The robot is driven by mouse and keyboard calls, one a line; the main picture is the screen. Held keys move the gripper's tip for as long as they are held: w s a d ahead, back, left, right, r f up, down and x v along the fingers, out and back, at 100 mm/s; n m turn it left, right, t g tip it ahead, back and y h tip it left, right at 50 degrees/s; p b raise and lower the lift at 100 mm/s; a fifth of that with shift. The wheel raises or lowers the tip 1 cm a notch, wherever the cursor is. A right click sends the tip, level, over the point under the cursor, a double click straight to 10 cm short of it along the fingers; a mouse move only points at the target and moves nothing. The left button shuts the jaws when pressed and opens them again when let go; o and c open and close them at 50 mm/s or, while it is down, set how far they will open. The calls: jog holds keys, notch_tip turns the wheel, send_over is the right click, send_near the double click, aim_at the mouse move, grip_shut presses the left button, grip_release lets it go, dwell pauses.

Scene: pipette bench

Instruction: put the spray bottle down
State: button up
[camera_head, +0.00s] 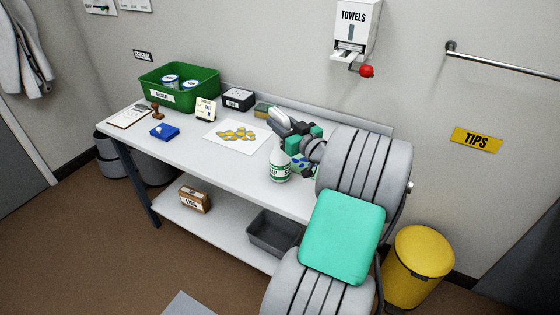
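The spray bottle is a white bottle (279,168) with a green band and partly hidden lettering. It is upright at the front part of the white bench (220,174), in the middle of the head view. My gripper (287,139) is at the bottle's top, and my arm comes in from the right. The gripper and wrist cover the bottle's head. I cannot tell whether the fingers close around it, or whether its base touches the bench top.
A blue-and-green patterned thing (298,166) is just right of the bottle, partly hidden. A white sheet with yellow shapes (236,135) lies to its left. Further left are a green bin (180,92) and a blue item (164,132). Bare bench lies left of the bottle.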

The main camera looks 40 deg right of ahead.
grip_shut()
jog(key=shift+r, duration=0.1)
dwell(0.9)
